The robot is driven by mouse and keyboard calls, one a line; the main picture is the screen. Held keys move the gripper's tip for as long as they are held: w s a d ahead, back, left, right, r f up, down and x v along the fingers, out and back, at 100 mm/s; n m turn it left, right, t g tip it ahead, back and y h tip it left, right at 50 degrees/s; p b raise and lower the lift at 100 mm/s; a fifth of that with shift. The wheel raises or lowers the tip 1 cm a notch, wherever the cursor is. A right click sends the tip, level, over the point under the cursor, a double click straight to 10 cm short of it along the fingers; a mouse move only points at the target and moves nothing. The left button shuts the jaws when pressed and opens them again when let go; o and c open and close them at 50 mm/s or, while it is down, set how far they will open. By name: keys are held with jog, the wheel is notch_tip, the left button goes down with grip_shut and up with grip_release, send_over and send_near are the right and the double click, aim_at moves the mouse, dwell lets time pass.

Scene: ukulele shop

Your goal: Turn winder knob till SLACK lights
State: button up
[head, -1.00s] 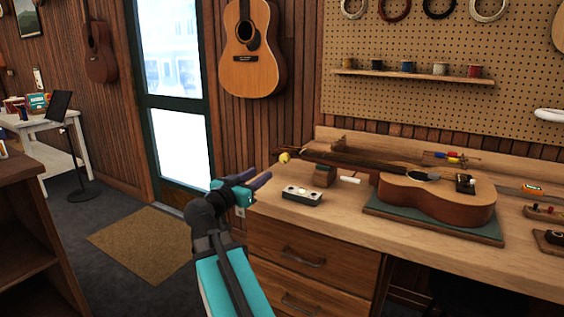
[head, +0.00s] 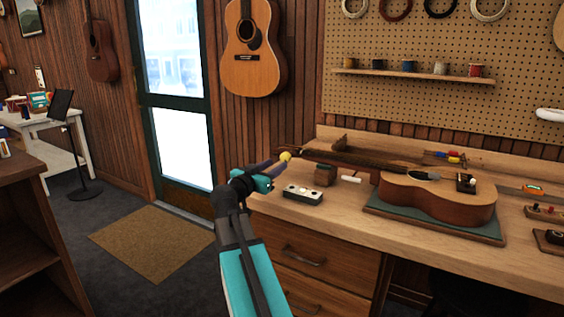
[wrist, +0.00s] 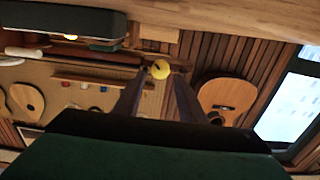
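The yellow winder knob (head: 285,156) sits at the headstock end of the guitar lying on the workbench. It also shows in the wrist view (wrist: 160,69), between the tips of my two fingers. My gripper (head: 277,163) is at the knob; its fingers look open around it, and contact cannot be made out. The guitar (head: 430,200) lies face up on a green mat, its neck pointing left on a wooden support. A small pale box (head: 303,194) with dark round spots lies on the bench below the headstock; I see no lit lamp or readable label on it.
The wooden workbench (head: 350,222) has drawers under its left end. A small white piece (head: 351,179) and the neck support (head: 325,175) are close right of my gripper. Small tools lie farther right. The floor by the mat (head: 150,242) is clear.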

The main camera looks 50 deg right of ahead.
aim_at(284, 159)
jog(key=shift+x, duration=3.1)
jog(key=shift+c, duration=0.2)
jog(key=c, duration=0.7)
jog(key=shift+a+f, duration=0.1)
jog(key=shift+a, duration=0.25)
jog(key=shift+c, duration=0.2)
jog(key=shift+d, duration=0.25)
